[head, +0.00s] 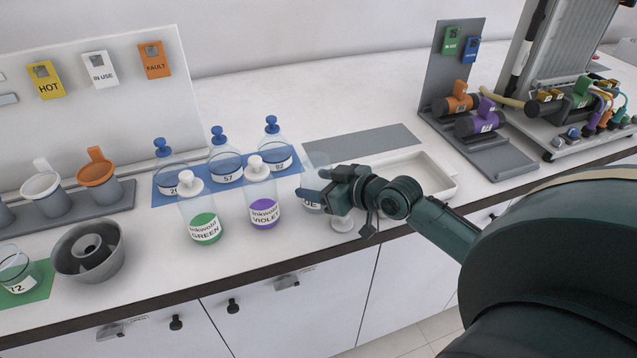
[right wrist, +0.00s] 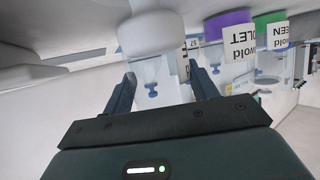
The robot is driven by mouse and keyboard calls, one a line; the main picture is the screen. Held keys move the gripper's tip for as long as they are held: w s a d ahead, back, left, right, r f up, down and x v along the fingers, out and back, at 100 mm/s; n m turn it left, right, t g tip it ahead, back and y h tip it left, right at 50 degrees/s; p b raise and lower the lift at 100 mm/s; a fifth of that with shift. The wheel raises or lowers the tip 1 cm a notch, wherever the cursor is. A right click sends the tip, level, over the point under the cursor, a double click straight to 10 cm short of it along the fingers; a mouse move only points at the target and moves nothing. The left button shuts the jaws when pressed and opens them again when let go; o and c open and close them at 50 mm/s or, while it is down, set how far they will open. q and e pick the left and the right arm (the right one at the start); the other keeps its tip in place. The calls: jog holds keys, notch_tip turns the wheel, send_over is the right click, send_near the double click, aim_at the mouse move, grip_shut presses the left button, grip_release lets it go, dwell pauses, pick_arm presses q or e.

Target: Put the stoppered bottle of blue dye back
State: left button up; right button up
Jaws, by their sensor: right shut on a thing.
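My right gripper (head: 335,192) is shut on a clear bottle (head: 316,161), right of the violet bottle. Its label ends in "UE", so it appears to be the blue dye; the gripper hides most of it. I cannot tell if it touches the counter. A white rounded piece (head: 342,223) shows just below the gripper and looms large in the right wrist view (right wrist: 150,32); I cannot tell if it is the bottle's stopper. The green bottle (head: 204,228) and violet bottle (head: 262,214) stand upright with white stoppers. My left gripper is not in view.
Bottles with blue stoppers (head: 223,142) stand behind on a blue mat (head: 160,201). A grey strip (head: 365,146) and a shallow white tray (head: 449,186) lie right of the bottles. A grey ring-shaped bowl (head: 88,264) stands left. The counter's front edge is close.

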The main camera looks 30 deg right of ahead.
jog(key=shift+f, duration=0.15)
jog(key=o, duration=1)
jog(key=shift+o, duration=0.2)
jog(key=shift+r, duration=0.3)
jog(key=shift+s+d, duration=0.15)
jog(key=shift+s, duration=0.2)
jog(key=v, duration=1.1)
